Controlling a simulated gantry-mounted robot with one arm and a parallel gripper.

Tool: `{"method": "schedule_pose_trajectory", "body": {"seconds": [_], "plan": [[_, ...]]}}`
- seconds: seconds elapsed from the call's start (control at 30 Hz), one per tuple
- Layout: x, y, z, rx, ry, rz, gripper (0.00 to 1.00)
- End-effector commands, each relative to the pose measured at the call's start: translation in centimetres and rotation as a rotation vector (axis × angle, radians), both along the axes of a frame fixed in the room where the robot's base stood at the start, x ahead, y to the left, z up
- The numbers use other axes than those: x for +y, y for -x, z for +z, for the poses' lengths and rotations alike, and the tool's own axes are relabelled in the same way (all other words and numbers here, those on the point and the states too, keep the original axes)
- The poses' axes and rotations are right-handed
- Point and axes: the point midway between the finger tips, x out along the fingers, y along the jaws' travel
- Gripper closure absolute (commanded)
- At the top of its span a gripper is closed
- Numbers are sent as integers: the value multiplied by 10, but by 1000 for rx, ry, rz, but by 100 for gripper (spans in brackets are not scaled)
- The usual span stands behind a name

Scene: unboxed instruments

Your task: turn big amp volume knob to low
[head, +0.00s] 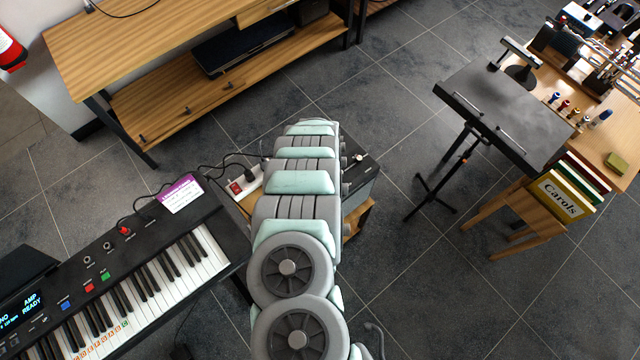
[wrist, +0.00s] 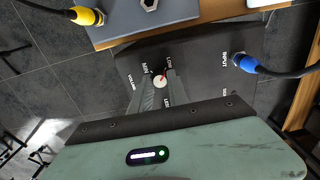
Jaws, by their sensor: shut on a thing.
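The big amp's dark panel (wrist: 205,52) shows in the wrist view, with a small round pale volume knob (wrist: 158,81) on it. A red pointer line on the knob aims up and to the right. In the head view the amp (head: 367,174) is largely hidden behind my arm, and my gripper is out of sight there.
A blue plug (wrist: 245,62) with a cable sits in the panel's right side. A grey device (wrist: 140,22) with a yellow plug (wrist: 86,16) is close beyond the panel. A keyboard (head: 150,270) stands left of my arm; a music stand (head: 505,110) stands right, across open floor.

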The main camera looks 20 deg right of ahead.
Motion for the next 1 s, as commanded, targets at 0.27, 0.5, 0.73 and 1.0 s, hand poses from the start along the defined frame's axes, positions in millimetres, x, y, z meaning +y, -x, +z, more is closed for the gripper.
{"method": "schedule_pose_trajectory", "body": {"seconds": [0.27, 0.5, 0.73, 1.0], "plan": [[0, 0, 0, 0, 0, 1, 61], [0, 0, 0, 0, 0, 1, 57], [-1, -1, 9, 0, 1, 0, 57], [0, -3, 48, -5, 1, -2, 57]]}}
